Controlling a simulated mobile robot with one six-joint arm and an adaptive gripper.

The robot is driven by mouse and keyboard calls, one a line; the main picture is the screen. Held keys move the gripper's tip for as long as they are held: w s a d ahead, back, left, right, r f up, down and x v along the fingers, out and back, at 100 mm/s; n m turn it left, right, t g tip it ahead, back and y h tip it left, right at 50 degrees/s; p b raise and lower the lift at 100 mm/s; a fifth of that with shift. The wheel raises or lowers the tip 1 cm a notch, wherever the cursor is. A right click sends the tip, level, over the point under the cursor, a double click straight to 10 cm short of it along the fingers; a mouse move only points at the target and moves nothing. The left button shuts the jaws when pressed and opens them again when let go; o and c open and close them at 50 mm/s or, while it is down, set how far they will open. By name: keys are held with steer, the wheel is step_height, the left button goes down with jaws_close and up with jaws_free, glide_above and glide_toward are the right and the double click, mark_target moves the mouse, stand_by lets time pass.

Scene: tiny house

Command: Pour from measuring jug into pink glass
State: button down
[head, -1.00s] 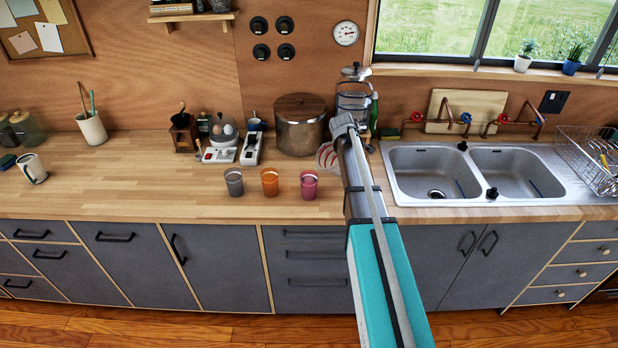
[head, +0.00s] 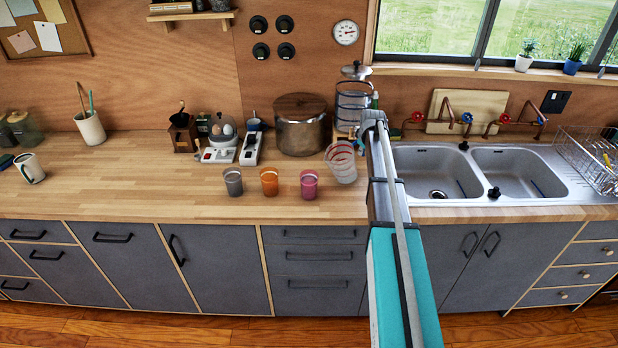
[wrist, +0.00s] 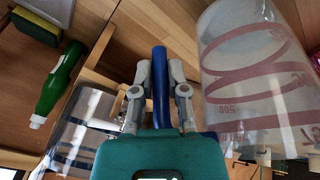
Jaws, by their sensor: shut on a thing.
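The measuring jug (head: 342,165), clear with red markings, is at the counter's right part, its top leaning slightly left. In the wrist view the jug (wrist: 250,85) fills the right side. My gripper (head: 371,120) is just right of the jug; in the wrist view its fingers (wrist: 159,92) are closed around a blue bar, seemingly the jug's handle. Whether the jug's base touches the counter is unclear. The pink glass (head: 309,185) stands upright on the counter, left of the jug. Its contents and the jug's are hard to make out.
An orange glass (head: 269,182) and a grey glass (head: 233,182) stand left of the pink one. A large pot (head: 301,132) and a metal-framed container (head: 352,105) stand behind. The sink (head: 435,175) is to the right. Counter in front of the glasses is clear.

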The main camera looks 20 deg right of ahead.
steer(key=shift+w+d+f+m+g+y+b, duration=0.1)
steer(key=shift+d+f+y+b, duration=0.25)
steer(key=shift+f+y+b, duration=0.25)
steer(key=shift+w+d+f+m+g+y+b, duration=0.1)
steer(key=shift+d+f+y+b, duration=0.2)
steer(key=shift+f+y+b, duration=0.25)
steer(key=shift+w+d+f+m+g+y+b, duration=0.1)
steer(key=shift+d+f+y+b, duration=0.35)
steer(key=shift+f, duration=0.3)
steer(key=shift+s+a, duration=0.1)
steer(key=shift+s, duration=0.05)
